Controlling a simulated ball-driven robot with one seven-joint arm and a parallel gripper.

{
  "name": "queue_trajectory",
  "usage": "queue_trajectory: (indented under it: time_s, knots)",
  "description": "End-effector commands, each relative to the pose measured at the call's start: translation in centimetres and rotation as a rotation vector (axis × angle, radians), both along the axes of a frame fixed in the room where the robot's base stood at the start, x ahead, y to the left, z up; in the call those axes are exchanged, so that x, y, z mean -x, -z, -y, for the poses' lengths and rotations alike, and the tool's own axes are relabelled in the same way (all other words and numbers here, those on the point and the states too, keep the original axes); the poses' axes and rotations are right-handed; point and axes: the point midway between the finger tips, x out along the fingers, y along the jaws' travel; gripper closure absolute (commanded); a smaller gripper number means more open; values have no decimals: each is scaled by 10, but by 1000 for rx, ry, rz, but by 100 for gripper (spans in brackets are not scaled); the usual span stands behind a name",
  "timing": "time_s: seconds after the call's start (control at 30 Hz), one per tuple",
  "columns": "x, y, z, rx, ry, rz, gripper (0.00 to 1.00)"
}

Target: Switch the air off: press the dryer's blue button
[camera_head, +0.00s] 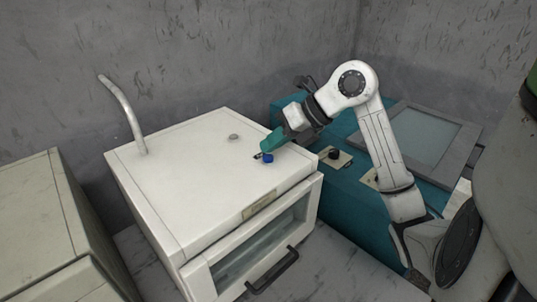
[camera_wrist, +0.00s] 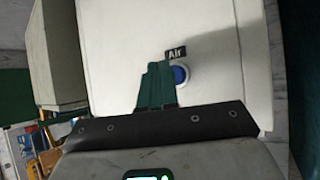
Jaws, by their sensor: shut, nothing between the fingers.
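The dryer (camera_head: 190,180) is a white box with a glass front door and a bent pipe on top. Its blue button (camera_head: 268,158) sits on the top face near the right edge. In the wrist view the blue button (camera_wrist: 181,75) shows just right of the fingertips, beside a dark label reading "Air" (camera_wrist: 175,53). My gripper (camera_head: 266,146) has teal fingers, shut and empty, tips pointing down and left at the button. In the wrist view my gripper (camera_wrist: 158,68) partly covers the button's left side. I cannot tell whether the fingertips touch the button or the top.
A teal cabinet (camera_head: 345,205) with a dark knob (camera_head: 334,153) and a grey framed panel (camera_head: 425,140) stands right of the dryer. Another pale box (camera_head: 35,215) stands at the left. The dryer's dark door handle (camera_head: 273,270) sticks out in front.

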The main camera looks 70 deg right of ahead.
Motion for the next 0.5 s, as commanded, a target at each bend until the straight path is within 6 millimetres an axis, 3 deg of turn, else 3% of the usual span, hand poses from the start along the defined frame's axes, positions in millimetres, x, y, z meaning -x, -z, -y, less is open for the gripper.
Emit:
queue_trajectory:
  time_s: [0.5]
  knots:
    - [0,-49,0,2,-1,0,100]
